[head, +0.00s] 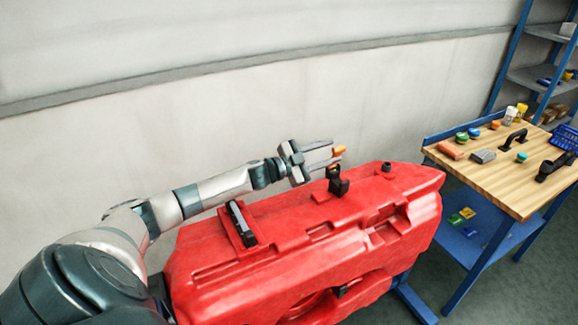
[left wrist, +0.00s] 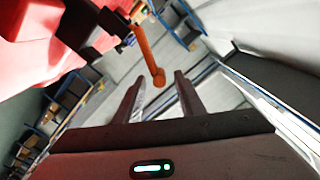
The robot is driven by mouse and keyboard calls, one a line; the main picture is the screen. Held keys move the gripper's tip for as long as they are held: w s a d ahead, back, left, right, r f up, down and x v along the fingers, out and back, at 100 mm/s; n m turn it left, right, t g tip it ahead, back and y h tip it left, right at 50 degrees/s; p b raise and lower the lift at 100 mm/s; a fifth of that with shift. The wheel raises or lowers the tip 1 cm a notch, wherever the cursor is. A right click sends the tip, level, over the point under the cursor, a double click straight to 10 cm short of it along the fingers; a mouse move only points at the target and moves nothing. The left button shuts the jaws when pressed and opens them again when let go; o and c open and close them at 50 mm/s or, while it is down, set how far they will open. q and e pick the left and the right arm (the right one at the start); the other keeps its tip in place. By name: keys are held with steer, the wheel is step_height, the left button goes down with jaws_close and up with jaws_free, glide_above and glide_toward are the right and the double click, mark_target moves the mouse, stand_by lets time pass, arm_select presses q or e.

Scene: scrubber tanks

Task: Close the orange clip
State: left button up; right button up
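The orange clip (head: 339,151) stands up from a black mount (head: 338,180) on top of the red tank (head: 300,225). In the left wrist view, the clip (left wrist: 147,52) is a slim orange lever with a rounded end, reaching out from the black mount (left wrist: 112,20). My left gripper (head: 334,152) is open, its fingers pointing right at the clip. In the left wrist view, the lever's rounded end lies near the gap between the fingertips (left wrist: 159,77). I cannot tell whether it touches a finger. My right gripper is in neither view.
A black latch (head: 241,223) and a dark cap (head: 387,168) sit on the tank. A blue workbench (head: 505,185) with a wooden top holding small parts and tools stands at right. A blue shelf (head: 530,75) stands behind it. A pale wall runs behind the tank.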

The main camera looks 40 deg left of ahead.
arm_select(q)
steer(key=b+v, duration=0.5)
steer(key=v, duration=1)
steer(key=shift+s+a, duration=0.1)
steer(key=shift+a, duration=0.05)
steer(key=shift+c, duration=0.6)
